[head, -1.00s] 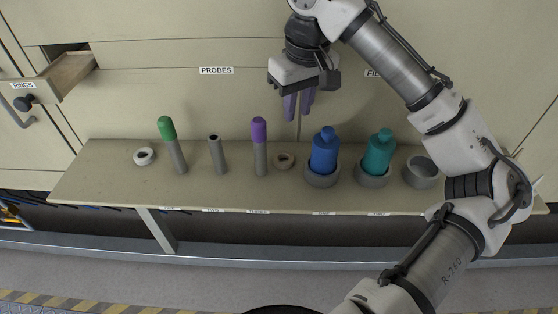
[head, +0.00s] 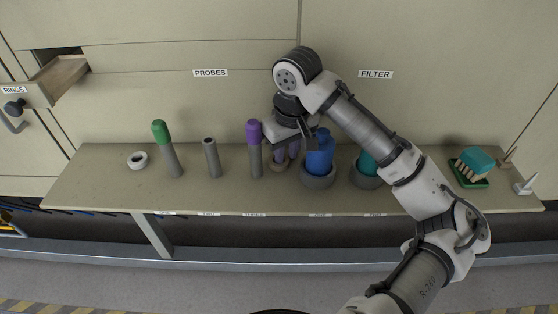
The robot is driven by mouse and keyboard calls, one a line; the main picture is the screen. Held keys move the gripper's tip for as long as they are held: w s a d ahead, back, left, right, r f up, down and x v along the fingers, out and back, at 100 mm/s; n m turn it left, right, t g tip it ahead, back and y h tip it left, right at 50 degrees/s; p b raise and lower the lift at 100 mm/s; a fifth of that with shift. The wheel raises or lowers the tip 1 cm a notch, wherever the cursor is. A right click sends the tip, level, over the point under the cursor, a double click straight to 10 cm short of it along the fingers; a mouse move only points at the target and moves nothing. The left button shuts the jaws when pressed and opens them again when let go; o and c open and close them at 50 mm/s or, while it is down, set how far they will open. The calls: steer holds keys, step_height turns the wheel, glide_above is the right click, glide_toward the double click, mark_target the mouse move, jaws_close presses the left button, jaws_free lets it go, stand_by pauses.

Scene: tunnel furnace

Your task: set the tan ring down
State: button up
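The tan ring (head: 279,168) is on the bench between the purple-topped grey rod and the blue bottle. Only its lower front edge shows. My gripper (head: 286,157) points down over it, with its purple fingers at the ring. The fingers hide most of the ring, so I cannot tell whether they are closed on it or around it.
On the bench (head: 100,187) stand a white ring (head: 137,160), a green-topped rod (head: 166,150), a grey tube (head: 211,158), the purple-topped rod (head: 255,150), the blue bottle (head: 320,155) and a teal bottle (head: 366,165). A drawer (head: 60,80) is open. Bench space at far left is clear.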

jaws_close()
stand_by(0.3)
